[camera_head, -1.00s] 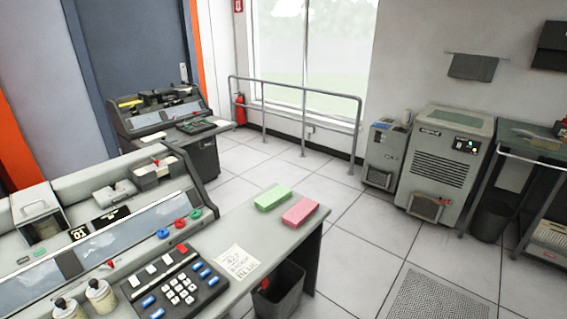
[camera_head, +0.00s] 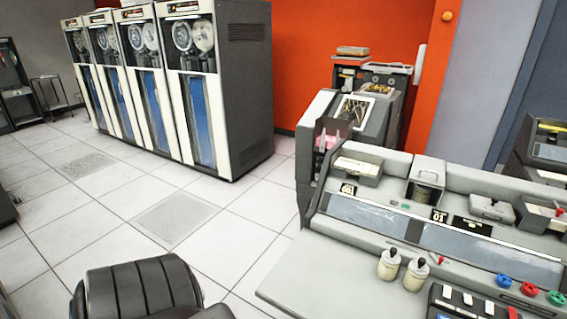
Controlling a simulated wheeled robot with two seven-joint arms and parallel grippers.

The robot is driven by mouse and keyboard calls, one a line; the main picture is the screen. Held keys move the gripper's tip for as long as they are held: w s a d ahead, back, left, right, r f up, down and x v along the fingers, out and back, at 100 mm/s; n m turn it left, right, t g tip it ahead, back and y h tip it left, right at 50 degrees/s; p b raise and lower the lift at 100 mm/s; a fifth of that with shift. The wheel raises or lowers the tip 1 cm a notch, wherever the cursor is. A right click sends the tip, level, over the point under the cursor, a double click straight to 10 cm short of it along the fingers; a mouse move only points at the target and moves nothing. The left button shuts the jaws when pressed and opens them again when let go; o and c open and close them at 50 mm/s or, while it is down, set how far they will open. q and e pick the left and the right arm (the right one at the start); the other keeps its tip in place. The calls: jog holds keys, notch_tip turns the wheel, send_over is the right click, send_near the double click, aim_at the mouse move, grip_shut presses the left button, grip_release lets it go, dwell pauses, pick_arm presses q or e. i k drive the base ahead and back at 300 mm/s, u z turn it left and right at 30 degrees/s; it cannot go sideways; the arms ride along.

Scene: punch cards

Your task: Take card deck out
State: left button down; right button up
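A small pink block (camera_head: 326,141), which looks like a card deck, sits in a dark slot on the near left side of a grey and white machine (camera_head: 368,132) by the orange wall. Much of the block is hidden by the slot's dark wall. No other deck can be made out with certainty. Neither of my grippers is in view.
A grey console (camera_head: 472,232) with switches, knobs and two white jars fills the right front. A black padded chair (camera_head: 138,290) stands at the bottom left. Tall tape cabinets (camera_head: 243,110) line the back left. The tiled floor (camera_head: 115,215) between them is open.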

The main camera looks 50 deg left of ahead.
aim_at(354, 168)
jog(key=u, duration=1.7)
jog(key=k, duration=0.65)
jog(key=u, duration=0.15)
jog(key=i, duration=0.95)
jog(key=z, duration=1.3)
jog(key=i, duration=0.4)
jog(key=z, duration=0.45)
